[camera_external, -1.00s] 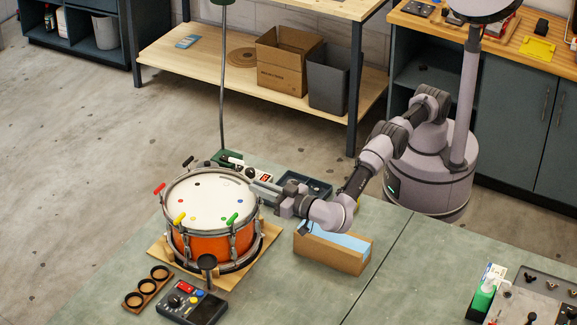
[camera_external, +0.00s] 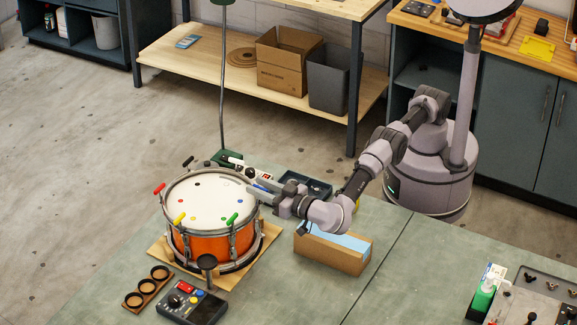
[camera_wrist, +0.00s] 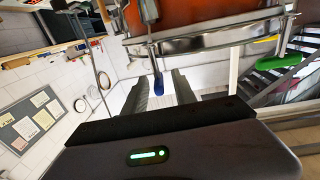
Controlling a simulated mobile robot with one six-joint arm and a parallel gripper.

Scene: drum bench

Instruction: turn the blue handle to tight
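The blue handle (camera_wrist: 159,84) hangs at the drum's rim in the wrist view, its tip between my two fingers with a gap on each side. My gripper (camera_wrist: 160,76) is open around or just short of it; the exact depth is unclear. In the external view my gripper (camera_external: 270,198) is at the right side of the orange drum (camera_external: 205,246), and the blue handle shows as a small bit (camera_external: 261,188) beside the fingers. The drum stands on a wooden board (camera_external: 262,241) on the bench.
Green (camera_external: 232,218), yellow (camera_external: 179,218), red (camera_external: 159,189) and black (camera_external: 188,161) handles ring the drum. A cardboard box (camera_external: 335,250) stands below my wrist. A control box (camera_external: 192,306) and a ring holder (camera_external: 147,288) lie in front. The bench's right middle is clear.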

